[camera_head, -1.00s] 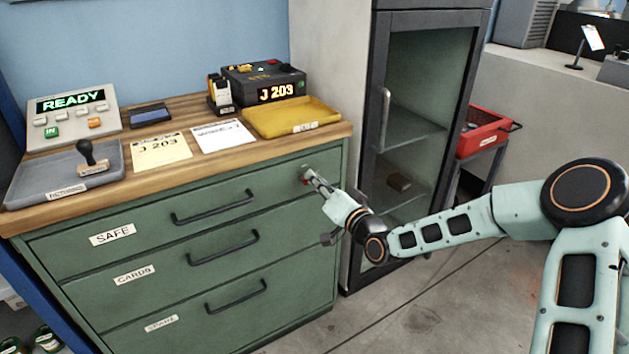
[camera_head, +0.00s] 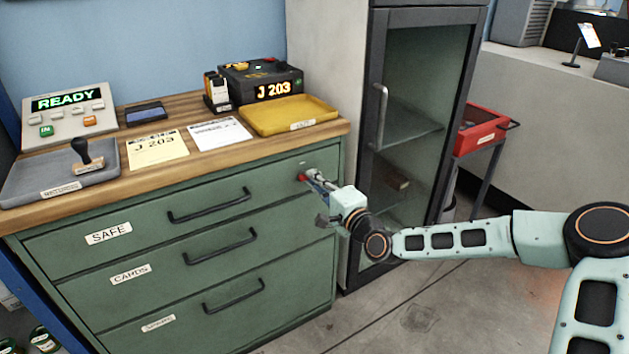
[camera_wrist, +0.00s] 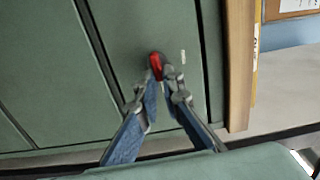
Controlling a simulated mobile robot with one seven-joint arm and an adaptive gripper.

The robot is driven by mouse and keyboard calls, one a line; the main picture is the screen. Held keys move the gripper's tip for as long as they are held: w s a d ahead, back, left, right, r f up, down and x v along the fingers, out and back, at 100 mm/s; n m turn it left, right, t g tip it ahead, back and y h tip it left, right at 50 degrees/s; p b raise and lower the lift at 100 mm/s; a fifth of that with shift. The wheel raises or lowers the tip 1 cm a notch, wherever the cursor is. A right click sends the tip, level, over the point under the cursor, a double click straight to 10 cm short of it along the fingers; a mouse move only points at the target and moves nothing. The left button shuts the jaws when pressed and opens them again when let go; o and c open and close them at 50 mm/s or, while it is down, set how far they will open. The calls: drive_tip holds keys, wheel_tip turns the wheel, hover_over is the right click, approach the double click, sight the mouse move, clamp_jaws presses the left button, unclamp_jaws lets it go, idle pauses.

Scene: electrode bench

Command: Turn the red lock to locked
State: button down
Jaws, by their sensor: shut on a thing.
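The red lock (camera_wrist: 155,62) is a small red knob on the green front of the top drawer, the one labelled SAFE (camera_head: 108,233). In the head view the red lock (camera_head: 302,178) shows at the drawer's upper right, partly covered by my gripper (camera_head: 311,177). In the wrist view my gripper (camera_wrist: 161,76) has its fingertips on both sides of the red knob, shut on it. A short pale mark (camera_wrist: 183,57) is on the drawer front beside the knob. I cannot tell from the picture which lock position this mark stands for.
Below are the CARDS drawer (camera_head: 130,274) and another drawer, each with a black bar handle. A yellow tray (camera_head: 290,117) and a grey tray (camera_head: 60,181) lie on the wooden top. A glass-door cabinet (camera_head: 412,120) stands close at the right of the drawers.

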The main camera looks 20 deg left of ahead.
drive_tip(key=shift+f+m, duration=0.1)
drive_tip(key=shift+m, duration=0.3)
drive_tip(key=c, duration=2.1)
unclamp_jaws()
drive_tip(key=shift+s, duration=0.1)
drive_tip(key=v, duration=1.2)
drive_tip(key=shift+a, duration=0.1)
